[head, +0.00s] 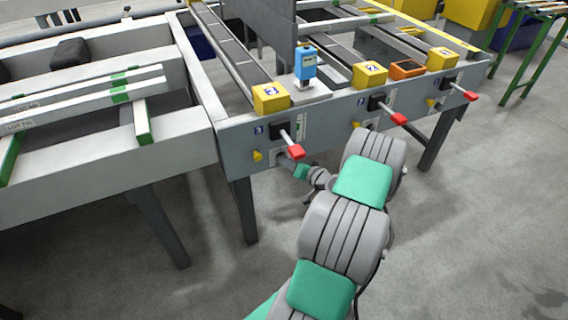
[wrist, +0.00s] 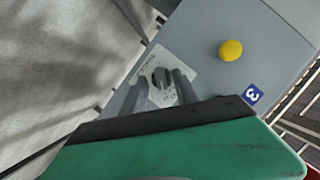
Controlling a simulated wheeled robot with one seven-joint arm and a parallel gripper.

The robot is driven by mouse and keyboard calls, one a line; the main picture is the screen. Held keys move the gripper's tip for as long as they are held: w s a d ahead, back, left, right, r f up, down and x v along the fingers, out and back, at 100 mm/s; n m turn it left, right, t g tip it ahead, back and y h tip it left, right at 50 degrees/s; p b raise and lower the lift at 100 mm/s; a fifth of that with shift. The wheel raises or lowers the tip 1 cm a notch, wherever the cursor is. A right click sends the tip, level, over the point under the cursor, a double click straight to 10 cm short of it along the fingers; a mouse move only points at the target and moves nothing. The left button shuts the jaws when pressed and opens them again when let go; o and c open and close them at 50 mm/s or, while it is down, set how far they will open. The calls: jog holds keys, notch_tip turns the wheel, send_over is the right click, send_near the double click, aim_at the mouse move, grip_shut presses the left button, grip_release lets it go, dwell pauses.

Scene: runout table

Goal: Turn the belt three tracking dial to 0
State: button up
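The belt three tracking dial (wrist: 161,77) is a dark round knob on a pale plate (wrist: 163,62) with small markings too fine to read. A blue label with a 3 (wrist: 252,94) is on the same grey panel. In the wrist view my gripper (wrist: 160,80) is open, with one finger on each side of the dial; I cannot tell whether they touch it. In the head view my gripper (head: 284,160) is at the left end of the table's front panel, below the red-tipped lever (head: 296,151), and largely hides the dial plate.
A yellow knob (wrist: 230,50) sits beside the dial and also shows in the head view (head: 257,155). Similar levers (head: 398,118) stick out further right along the panel. A yellow box (head: 270,97) and a blue device (head: 305,64) stand on top. The floor in front is clear.

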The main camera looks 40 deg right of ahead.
jog(key=shift+w+f, duration=0.15)
jog(key=shift+w, duration=0.45)
jog(key=shift+c, duration=0.4)
grip_shut()
jog(key=shift+a, duration=0.1)
